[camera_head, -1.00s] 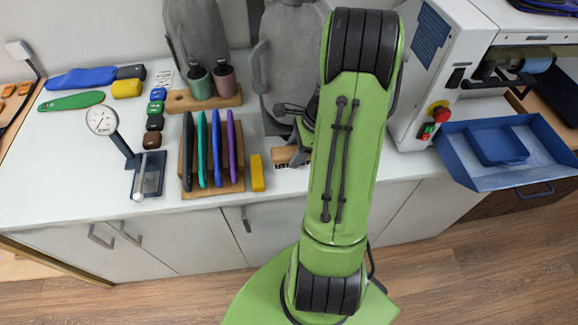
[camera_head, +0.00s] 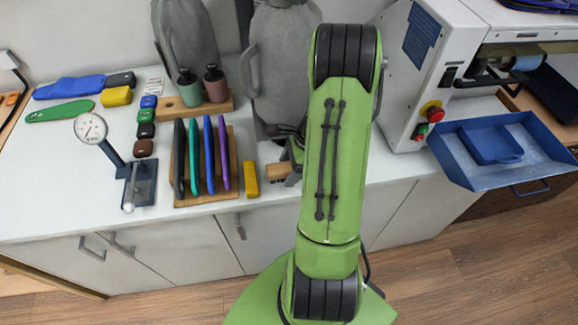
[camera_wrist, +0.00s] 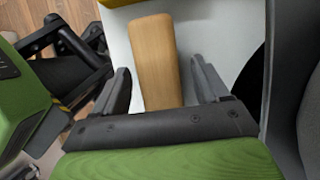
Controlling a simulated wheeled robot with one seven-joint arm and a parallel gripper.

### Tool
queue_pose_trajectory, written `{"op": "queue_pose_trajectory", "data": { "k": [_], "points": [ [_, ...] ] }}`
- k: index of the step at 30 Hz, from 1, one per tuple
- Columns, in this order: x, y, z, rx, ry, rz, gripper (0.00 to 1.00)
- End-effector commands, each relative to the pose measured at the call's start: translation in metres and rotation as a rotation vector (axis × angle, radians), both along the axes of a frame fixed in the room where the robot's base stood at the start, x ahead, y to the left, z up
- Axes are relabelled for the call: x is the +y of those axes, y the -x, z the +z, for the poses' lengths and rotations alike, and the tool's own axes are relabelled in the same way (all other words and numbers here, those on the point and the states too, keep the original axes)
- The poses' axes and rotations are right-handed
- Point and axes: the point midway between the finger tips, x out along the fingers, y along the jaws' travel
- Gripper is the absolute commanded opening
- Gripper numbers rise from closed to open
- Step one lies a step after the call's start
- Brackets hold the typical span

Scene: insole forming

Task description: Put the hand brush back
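A light wooden block-like piece, which looks like the hand brush's handle (camera_wrist: 156,50), lies on the white worktop; no bristles show. It also shows in the head view (camera_head: 278,171), beside my arm at the worktop's front. My gripper (camera_wrist: 163,72) is open, with one grey finger on each side of the wooden piece and a narrow gap at each side. In the head view my gripper is mostly hidden behind my green arm. I cannot make out a holder for the brush.
A wooden rack (camera_head: 206,199) with several coloured insoles stands left of the wooden piece, with a yellow block (camera_head: 251,179) between them. A dial gauge (camera_head: 91,128) stands further left. A white machine (camera_head: 409,92) and a blue tray (camera_head: 508,181) are at the right.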

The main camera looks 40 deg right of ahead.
Motion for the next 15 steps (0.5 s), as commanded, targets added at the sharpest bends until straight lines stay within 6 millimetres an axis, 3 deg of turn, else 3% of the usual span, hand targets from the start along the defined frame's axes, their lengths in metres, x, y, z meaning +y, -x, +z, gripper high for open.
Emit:
{"op": "queue_pose_trajectory", "data": {
  "k": [4,7,15],
  "points": [
    [0.000,0.000,0.004,0.000,0.000,0.000,0.74],
    [-0.005,0.002,0.017,-0.002,0.003,-0.002,0.74],
    [-0.028,0.018,0.086,-0.003,0.005,-0.002,0.74]
  ]
}}
